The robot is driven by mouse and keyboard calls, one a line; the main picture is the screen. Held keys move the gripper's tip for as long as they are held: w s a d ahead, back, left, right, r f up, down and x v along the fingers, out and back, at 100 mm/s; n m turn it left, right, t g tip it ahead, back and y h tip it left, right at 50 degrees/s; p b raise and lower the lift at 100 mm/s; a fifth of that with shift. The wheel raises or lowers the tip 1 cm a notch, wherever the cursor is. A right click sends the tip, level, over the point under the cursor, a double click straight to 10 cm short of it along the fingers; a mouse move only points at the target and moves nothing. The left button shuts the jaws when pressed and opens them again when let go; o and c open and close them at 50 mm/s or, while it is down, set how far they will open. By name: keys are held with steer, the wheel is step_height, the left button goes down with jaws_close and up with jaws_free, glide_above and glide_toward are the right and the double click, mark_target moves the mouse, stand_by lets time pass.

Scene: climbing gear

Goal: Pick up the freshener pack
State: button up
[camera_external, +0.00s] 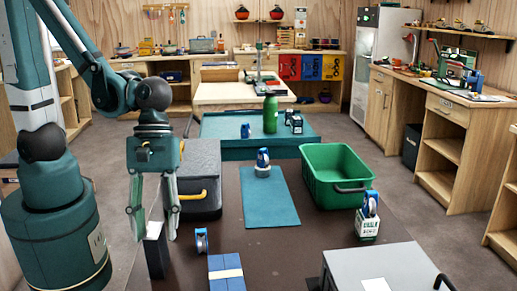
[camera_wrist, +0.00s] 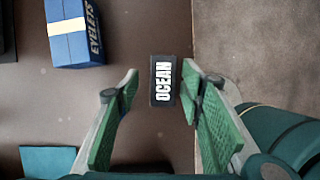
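The likely freshener pack is a small dark upright box (camera_external: 157,256) near the front left of the brown table. In the wrist view the dark box (camera_wrist: 157,96) shows white "OCEAN" lettering on its top. My gripper (camera_external: 154,232) points down over it with its fingers apart. In the wrist view my gripper (camera_wrist: 161,80) has one green-padded finger on each side of the box, with gaps visible. The fingertips are around the height of the box's top; exact depth is hard to tell. Nothing is held.
A blue EYELETS box (camera_external: 226,272) with a cream band and a small blue roll (camera_external: 201,241) stand to the right. A dark case (camera_external: 197,208) is behind. A teal mat (camera_external: 270,208), green bin (camera_external: 310,190) and grey case (camera_external: 375,258) lie farther right.

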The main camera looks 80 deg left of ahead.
mark_target(156, 274)
steer(key=shift+f, duration=0.15)
steer(key=shift+b+x, duration=0.4)
steer(key=shift+x, duration=0.75)
steer(key=shift+f, duration=0.1)
steer(key=shift+b+x, duration=1.05)
steer(key=shift+x, duration=1.5)
steer(key=shift+s, duration=0.15)
steer(key=shift+c, duration=0.3)
steer(key=c, duration=0.9)
